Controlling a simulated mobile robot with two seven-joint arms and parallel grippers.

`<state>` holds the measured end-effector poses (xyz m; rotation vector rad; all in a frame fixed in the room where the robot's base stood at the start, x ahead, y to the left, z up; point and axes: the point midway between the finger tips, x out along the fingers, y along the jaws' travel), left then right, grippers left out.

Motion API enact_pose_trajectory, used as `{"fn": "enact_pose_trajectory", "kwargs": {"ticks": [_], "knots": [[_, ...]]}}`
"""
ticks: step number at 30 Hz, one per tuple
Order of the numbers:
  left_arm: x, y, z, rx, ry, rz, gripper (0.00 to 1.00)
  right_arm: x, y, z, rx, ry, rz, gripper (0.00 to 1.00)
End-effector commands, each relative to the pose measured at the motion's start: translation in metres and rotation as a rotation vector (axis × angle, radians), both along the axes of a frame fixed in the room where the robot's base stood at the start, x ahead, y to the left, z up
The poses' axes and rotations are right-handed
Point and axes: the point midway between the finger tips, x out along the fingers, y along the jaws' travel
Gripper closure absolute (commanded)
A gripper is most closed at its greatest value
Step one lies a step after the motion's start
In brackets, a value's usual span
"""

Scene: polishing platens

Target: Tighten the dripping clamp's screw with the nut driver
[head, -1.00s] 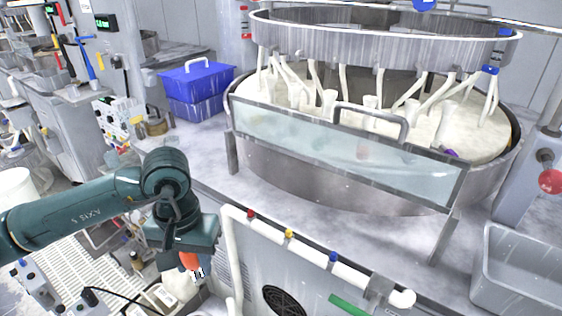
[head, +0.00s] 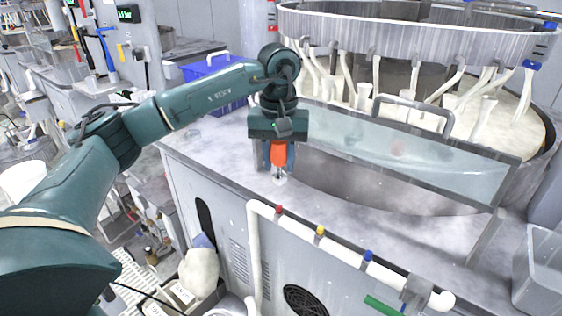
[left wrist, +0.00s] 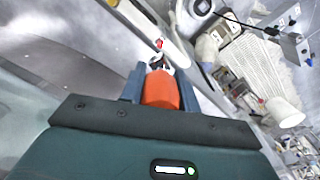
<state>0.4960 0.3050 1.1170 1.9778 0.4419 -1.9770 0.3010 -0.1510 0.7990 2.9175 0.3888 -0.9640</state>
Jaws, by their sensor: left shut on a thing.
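My left gripper (head: 278,166) is shut on the orange handle of the nut driver (head: 279,153). The tool points down above the grey counter, behind the left end of the white pipe (head: 342,265). The pipe carries a red piece (head: 279,209), a yellow piece (head: 320,230) and a blue piece (head: 368,255); a grey clamp (head: 415,291) sits near its right end. I cannot make out a drip. In the left wrist view the orange handle (left wrist: 160,91) sits between the fingers, its shaft pointing toward a small red piece (left wrist: 159,43). My right gripper is not in view.
The polishing machine's clear splash guard (head: 400,150) with a handle stands right of the gripper. A blue box (head: 215,68) is behind my arm. A grey bin (head: 540,275) is at the right. The counter around the tool is clear.

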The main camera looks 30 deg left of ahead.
Motion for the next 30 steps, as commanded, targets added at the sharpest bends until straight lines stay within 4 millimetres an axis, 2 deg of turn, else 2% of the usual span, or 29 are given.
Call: {"fn": "enact_pose_trajectory", "kwargs": {"ticks": [9,14,22,30], "knots": [[-0.001,0.0,0.001,0.0,0.001,-0.001,0.97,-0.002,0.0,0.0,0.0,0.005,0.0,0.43],[0.0,0.0,-0.005,0.0,0.0,-0.001,0.97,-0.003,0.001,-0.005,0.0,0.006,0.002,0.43],[-0.001,0.0,-0.027,0.0,0.0,-0.001,0.97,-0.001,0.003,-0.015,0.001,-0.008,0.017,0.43],[-0.001,0.0,-0.052,0.0,0.001,-0.001,0.97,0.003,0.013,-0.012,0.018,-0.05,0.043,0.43]]}}
